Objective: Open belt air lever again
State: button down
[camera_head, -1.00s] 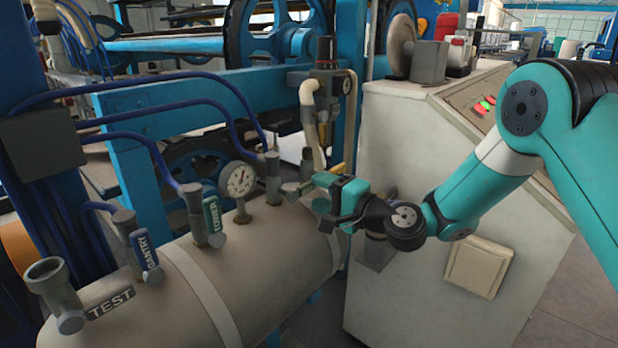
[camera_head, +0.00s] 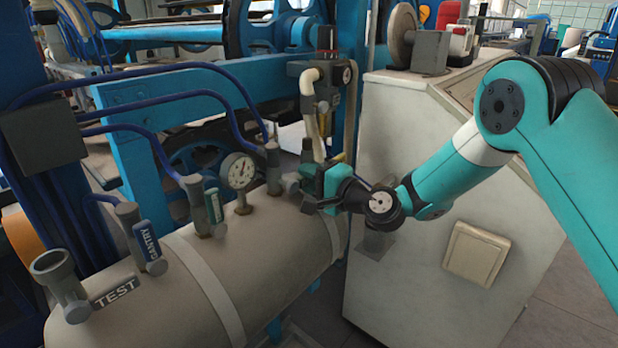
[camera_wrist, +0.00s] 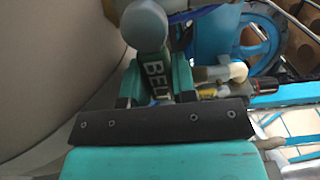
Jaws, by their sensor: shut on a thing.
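The BELT lever (camera_wrist: 153,80) is a dark tag-like handle with white lettering. In the wrist view it hangs below a grey round valve body (camera_wrist: 144,24). My gripper (camera_wrist: 157,84) has its two teal fingers on either side of this lever and is shut on it. In the head view my gripper (camera_head: 308,186) is at the far right end of the tank's row of valves, beside the grey belt valve (camera_head: 273,165). There the lever is mostly hidden by my gripper.
The beige tank (camera_head: 150,300) carries TEST (camera_head: 115,290), GANTRY (camera_head: 147,243) and green-tagged (camera_head: 214,206) levers and a pressure gauge (camera_head: 238,171). A white cabinet (camera_head: 400,290) stands close on the right. A regulator with a cream hose (camera_head: 308,95) rises behind my gripper.

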aim_at(299, 178)
jog(key=shift+n+b, duration=0.3)
jog(key=shift+b, duration=0.05)
jog(key=n+b, duration=0.1)
jog(key=r+n+b, duration=0.1)
jog(key=n+b, duration=0.1)
jog(key=shift+s+a+r+n, duration=0.1)
jog(key=shift+s+r+n, duration=0.1)
jog(key=shift+n, duration=0.1)
jog(key=n+b, duration=0.1)
jog(key=r+n+b, duration=0.1)
jog(key=n+b, duration=0.2)
jog(key=b, duration=0.1)
jog(key=shift+s+a+r+n, duration=0.3)
jog(key=shift+s, duration=0.1)
jog(key=n+b, duration=0.1)
jog(key=s+n+b, duration=0.1)
jog(key=n+b, duration=0.1)
jog(key=a+r+n+b, duration=0.1)
jog(key=b, duration=0.1)
jog(key=shift+s+n, duration=0.15)
jog(key=shift+n, duration=0.15)
jog(key=n+b, duration=0.1)
jog(key=s+n+b, duration=0.1)
jog(key=n+b, duration=0.1)
jog(key=a+n+b, duration=0.1)
jog(key=b, duration=0.1)
jog(key=shift+s+r, duration=0.2)
jog(key=shift+r, duration=0.15)
jog(key=shift+a+n, duration=0.1)
jog(key=shift+n, duration=0.3)
